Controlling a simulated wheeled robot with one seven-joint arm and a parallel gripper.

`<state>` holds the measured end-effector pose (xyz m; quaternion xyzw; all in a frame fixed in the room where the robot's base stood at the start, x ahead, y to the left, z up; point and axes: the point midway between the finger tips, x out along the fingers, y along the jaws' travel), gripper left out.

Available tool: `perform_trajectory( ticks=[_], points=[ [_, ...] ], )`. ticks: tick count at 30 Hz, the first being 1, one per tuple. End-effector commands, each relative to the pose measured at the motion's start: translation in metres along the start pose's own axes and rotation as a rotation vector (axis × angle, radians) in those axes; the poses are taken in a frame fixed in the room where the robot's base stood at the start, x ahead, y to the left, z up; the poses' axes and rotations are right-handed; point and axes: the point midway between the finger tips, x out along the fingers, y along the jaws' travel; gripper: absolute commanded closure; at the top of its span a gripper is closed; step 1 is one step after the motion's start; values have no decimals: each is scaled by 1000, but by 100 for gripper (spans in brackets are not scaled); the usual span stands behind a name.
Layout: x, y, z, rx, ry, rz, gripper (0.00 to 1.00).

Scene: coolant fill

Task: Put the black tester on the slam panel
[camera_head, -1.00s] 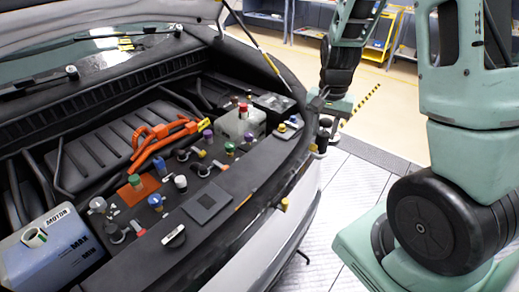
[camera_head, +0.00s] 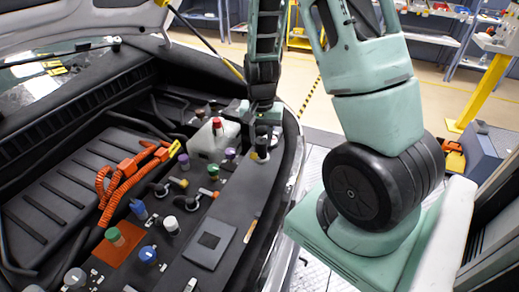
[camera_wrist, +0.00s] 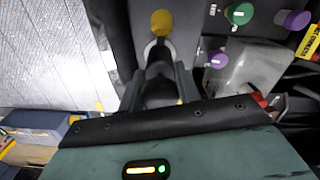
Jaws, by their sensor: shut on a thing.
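My gripper (camera_wrist: 160,88) is shut on the black tester (camera_wrist: 158,68), a dark, roughly cylindrical thing between the fingers in the wrist view. The fingers and wrist housing hide much of it. In the head view my gripper (camera_head: 262,132) hangs over the far right end of the slam panel (camera_head: 232,208), the long dark panel along the car's front edge. A yellow cap (camera_wrist: 162,22) shows just beyond the tester in the wrist view. I cannot tell if the tester touches anything below. A flat dark grey square pad (camera_head: 209,241) lies on the nearer part of the panel.
A whitish tank with a red cap (camera_head: 212,139) stands left of my gripper. Several coloured caps, such as a green one (camera_head: 213,172) and a purple one (camera_head: 230,153), rise beside the panel. Orange cables (camera_head: 122,180) lie further left.

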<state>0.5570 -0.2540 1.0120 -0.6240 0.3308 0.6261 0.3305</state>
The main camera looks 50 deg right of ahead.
Motion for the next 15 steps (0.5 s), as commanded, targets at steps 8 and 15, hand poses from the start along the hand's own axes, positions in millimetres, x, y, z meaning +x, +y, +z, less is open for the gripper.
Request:
perform_trajectory(
  ticks=[8, 15],
  points=[
    [30, 1, 0, 2, -2, 2, 81],
    [45, 0, -1, 1, 2, -1, 81]
  ],
)
